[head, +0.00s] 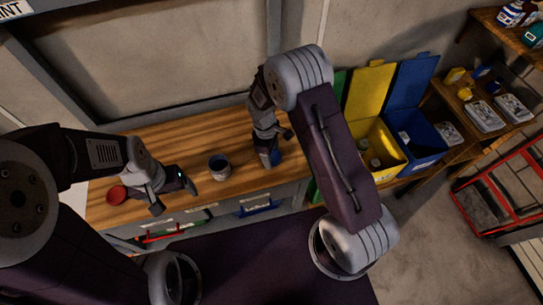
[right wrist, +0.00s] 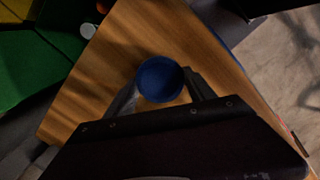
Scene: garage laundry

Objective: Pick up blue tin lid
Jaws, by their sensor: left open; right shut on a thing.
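The blue tin lid (right wrist: 160,79) is a round, dark blue disc between the two fingers of my right gripper (right wrist: 162,88) in the right wrist view. In the head view my right gripper (head: 272,149) points down over the right part of the wooden bench, with a small bit of blue (head: 275,157) at its tips. It is shut on the lid. I cannot tell whether the lid touches the bench. My left gripper (head: 175,198) is open and empty near the bench's front edge. A tin (head: 219,174) with a bluish inside stands between the grippers.
A red round item (head: 116,194) lies left of my left gripper. A yellow bin (head: 386,160) and a blue bin (head: 424,151) with raised lids stand right of the bench (head: 215,137). A shelf (head: 461,119) with boxes is further right. Bench wood behind the tin is clear.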

